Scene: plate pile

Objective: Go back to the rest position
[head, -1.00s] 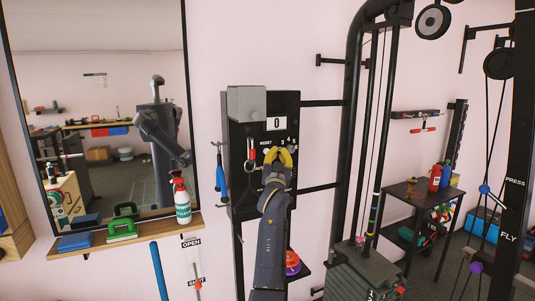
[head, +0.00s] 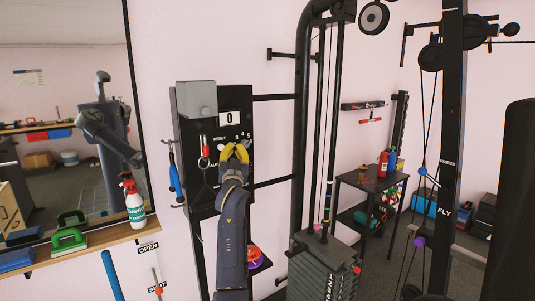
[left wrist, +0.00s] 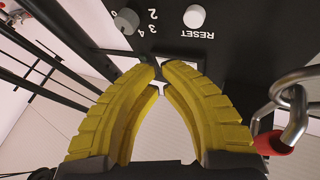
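My left gripper (head: 235,148), with yellow fingers, is in front of the black panel (head: 240,178), below the display reading 0 (head: 230,118). In the left wrist view its fingers (left wrist: 160,68) arch together and their tips come close to meeting, with nothing seen held between them. The panel's white reset button (left wrist: 194,16) and a dial knob (left wrist: 126,21) lie just beyond the tips. Whether the tips touch the panel cannot be told. My right gripper is not in view.
A red-handled carabiner (head: 204,150) hangs beside the gripper; it is close in the left wrist view (left wrist: 290,115). The cable machine's weight stack (head: 325,265) stands to the right. A shelf (head: 95,238) holds a spray bottle (head: 134,205) and a green-handled block (head: 68,238).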

